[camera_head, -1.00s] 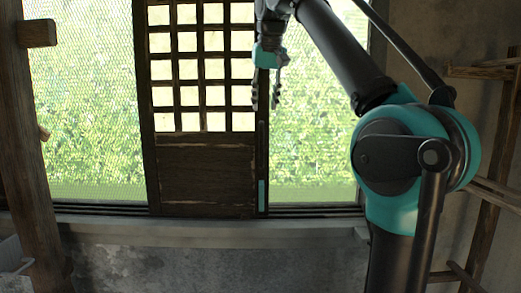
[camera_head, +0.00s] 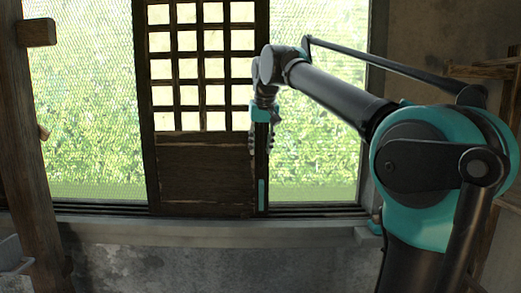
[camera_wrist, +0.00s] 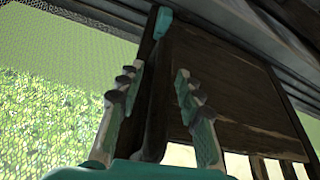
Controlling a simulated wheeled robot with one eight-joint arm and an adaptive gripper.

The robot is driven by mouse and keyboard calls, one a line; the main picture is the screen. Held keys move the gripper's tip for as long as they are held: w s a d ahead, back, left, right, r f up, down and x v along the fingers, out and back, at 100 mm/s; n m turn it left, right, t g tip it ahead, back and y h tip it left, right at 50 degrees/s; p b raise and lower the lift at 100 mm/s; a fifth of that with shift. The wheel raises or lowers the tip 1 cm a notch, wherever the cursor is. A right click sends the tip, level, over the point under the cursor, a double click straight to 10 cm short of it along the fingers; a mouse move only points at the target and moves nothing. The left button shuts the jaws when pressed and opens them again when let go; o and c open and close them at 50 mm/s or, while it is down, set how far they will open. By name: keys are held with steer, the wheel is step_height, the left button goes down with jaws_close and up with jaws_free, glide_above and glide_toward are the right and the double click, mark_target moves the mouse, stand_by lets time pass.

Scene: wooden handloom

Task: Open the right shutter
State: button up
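The shutter (camera_head: 205,172) has a lattice of pale panes above and a solid dark wood panel below. It stands upright in the middle of the window, with mesh openings on both sides. Its right edge is a dark upright bar (camera_head: 262,168) with a teal strip near the bottom. I cannot tell whether a second shutter overlaps it. My gripper (camera_head: 262,148) is at this edge, pointing down. In the wrist view the fingers (camera_wrist: 156,85) are apart, one on each side of the dark bar (camera_wrist: 154,100); a gap shows beside the left finger. The wood panel also shows there (camera_wrist: 225,85).
The window sill and track (camera_head: 215,224) run below the shutter. A wooden post (camera_head: 35,150) stands at the left. The mesh opening (camera_head: 315,165) right of the shutter is free of objects up to the wall. Wooden shelving (camera_head: 490,72) is at the far right.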

steer(key=shift+w+f, duration=0.2)
steer(key=shift+f, duration=0.35)
jaws_close()
